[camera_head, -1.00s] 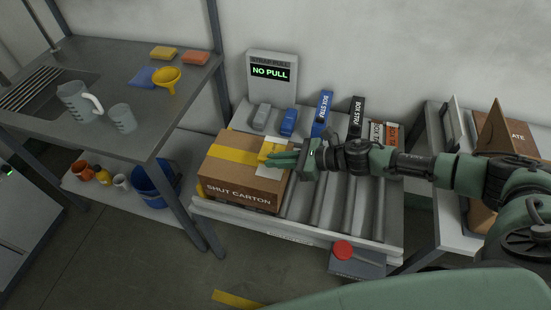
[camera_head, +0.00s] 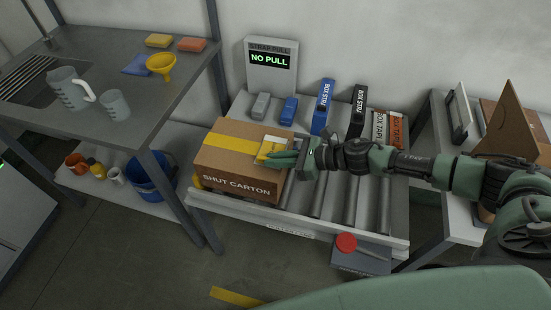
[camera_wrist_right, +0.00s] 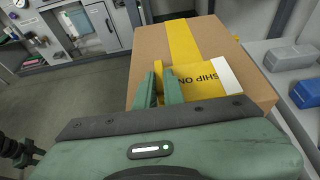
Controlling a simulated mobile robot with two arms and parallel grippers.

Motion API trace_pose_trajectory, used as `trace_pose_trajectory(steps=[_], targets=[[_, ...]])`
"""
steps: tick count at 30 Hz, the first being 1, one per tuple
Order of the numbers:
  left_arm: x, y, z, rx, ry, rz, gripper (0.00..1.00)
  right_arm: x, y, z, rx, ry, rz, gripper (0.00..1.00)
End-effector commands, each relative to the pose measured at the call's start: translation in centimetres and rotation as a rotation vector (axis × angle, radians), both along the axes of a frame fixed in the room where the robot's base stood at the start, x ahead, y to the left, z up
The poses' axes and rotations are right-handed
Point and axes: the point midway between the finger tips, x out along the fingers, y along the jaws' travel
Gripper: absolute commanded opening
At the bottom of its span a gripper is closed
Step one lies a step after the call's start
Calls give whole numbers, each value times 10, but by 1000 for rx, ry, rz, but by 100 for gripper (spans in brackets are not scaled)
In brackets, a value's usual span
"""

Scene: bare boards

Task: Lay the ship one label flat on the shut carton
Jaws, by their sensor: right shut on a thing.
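The shut carton (camera_head: 232,160) is a brown box with a yellow tape band, standing on the roller bench; its front reads SHUT CARTON. The ship one label (camera_head: 270,148) is yellow and white and is over the right part of the carton's top. My right gripper (camera_head: 284,158) is shut on the label. In the right wrist view, the fingers (camera_wrist_right: 161,88) pinch the label (camera_wrist_right: 196,77) at its left end, and SHIP ON is readable. The carton (camera_wrist_right: 152,45) lies beneath it. I cannot tell whether the label touches the top. My left gripper is out of view.
Behind the carton stand a NO PULL display (camera_head: 271,65), grey and blue blocks, and box-stuff holders (camera_head: 323,105). Bare rollers (camera_head: 345,205) lie to the right. A red button (camera_head: 346,242) is at the front. A shelf with jugs (camera_head: 68,88) stands left.

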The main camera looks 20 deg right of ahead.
Motion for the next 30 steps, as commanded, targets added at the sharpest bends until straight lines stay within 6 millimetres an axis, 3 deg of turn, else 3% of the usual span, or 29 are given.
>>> trace_pose_trajectory(steps=[13,14,16,26,30], targets=[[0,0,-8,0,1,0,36,0,0,-8,-1,-1,0,0],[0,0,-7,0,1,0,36,0,0,-7,-1,-1,0,18],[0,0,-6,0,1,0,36,0,0,-7,-1,-1,0,35],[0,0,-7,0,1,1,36,-1,-2,-6,-1,1,0,35],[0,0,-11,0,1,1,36,-9,-14,-3,-2,0,-1,35]])
